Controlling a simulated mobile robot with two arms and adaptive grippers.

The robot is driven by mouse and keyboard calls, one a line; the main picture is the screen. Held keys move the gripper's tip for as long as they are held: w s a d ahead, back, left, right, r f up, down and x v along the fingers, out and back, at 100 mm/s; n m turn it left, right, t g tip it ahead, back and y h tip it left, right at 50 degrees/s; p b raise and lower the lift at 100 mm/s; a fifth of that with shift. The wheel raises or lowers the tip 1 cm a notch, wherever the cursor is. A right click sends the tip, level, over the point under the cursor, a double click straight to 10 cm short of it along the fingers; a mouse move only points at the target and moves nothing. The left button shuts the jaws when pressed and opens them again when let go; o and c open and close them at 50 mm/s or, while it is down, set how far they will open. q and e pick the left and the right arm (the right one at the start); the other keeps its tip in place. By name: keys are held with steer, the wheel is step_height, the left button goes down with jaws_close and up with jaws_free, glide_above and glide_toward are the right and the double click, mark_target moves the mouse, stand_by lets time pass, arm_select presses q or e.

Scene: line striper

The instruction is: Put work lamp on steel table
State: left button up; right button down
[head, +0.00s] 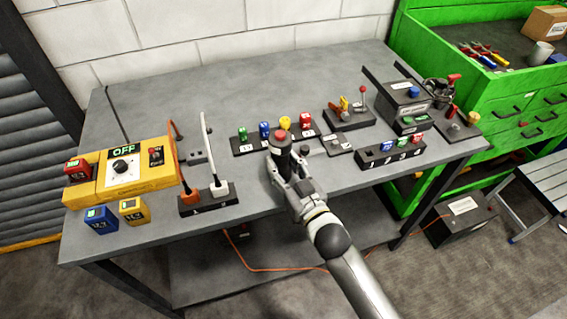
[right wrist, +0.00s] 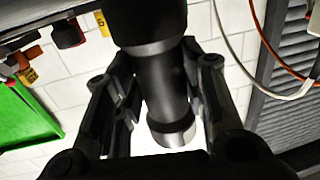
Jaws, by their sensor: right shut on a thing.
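My right gripper (head: 284,168) is at the front middle of the grey steel table (head: 255,215). It is shut on a dark cylindrical thing with a red top, which I take to be the work lamp (head: 281,144). In the right wrist view the lamp's black body (right wrist: 163,80) lies between the two fingers of the gripper (right wrist: 155,78), with a pale rounded end at the bottom. The lamp looks roughly upright in the head view. I cannot tell whether it touches the table. My left gripper is not in view.
A black rack with coloured pieces (head: 250,146) lies just behind the gripper. A numbered rack (head: 390,154) is to the right, a holder with orange and white plugs (head: 208,200) to the left. A yellow OFF box (head: 123,172) stands farther left. The table's back left is mostly clear.

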steer(key=shift+f, duration=0.15)
steer(key=c, duration=0.9)
jaws_free()
steer(key=shift+r, duration=0.2)
steer(key=b+v, duration=0.2)
steer(key=v, duration=1)
steer(key=shift+f, duration=0.2)
